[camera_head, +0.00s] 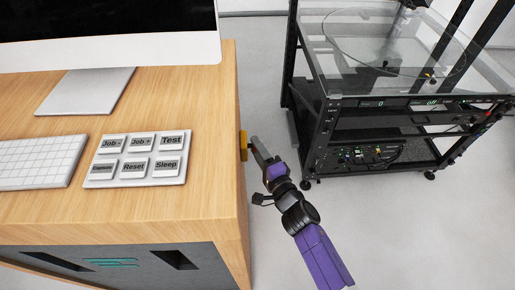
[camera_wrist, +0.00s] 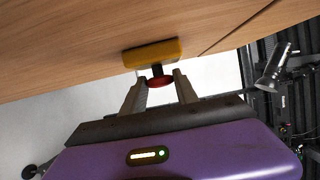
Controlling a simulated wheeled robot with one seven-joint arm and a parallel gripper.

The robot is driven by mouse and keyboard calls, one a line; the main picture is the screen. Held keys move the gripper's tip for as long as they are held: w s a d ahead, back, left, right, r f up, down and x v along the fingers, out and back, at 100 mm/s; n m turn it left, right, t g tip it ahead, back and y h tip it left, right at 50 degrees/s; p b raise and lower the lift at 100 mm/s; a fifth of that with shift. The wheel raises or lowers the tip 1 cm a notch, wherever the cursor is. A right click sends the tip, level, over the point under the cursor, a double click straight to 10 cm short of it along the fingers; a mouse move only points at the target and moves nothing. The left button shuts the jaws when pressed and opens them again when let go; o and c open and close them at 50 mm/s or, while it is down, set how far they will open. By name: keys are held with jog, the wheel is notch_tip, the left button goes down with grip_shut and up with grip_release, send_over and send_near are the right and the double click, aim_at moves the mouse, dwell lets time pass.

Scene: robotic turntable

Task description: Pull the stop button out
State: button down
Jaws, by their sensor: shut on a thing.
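The stop button (camera_wrist: 160,81) is a red knob on a dark stem, standing out from a yellow housing (camera_wrist: 152,54) on the side of the wooden desk. In the head view the yellow housing (camera_head: 243,145) sits on the desk's right side, and the red knob is not clearly visible there. My gripper (camera_wrist: 160,85) reaches up to the button with one finger on each side of the red knob, shut on it. In the head view my gripper (camera_head: 252,148) is at the housing, coming from the lower right.
The wooden desk (camera_head: 210,200) carries a monitor (camera_head: 110,40), a keyboard (camera_head: 40,162) and a button panel (camera_head: 138,158). A black-framed turntable cart (camera_head: 400,120) with a glass top stands at the right. Grey floor (camera_head: 420,230) is clear in front of it.

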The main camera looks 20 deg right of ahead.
jog(key=shift+s+d+f+p, duration=0.1)
jog(key=shift+s+d+p, duration=0.2)
jog(key=shift+d+p, duration=0.65)
jog(key=c, duration=0.9)
grip_release()
jog(key=shift+c, duration=0.2)
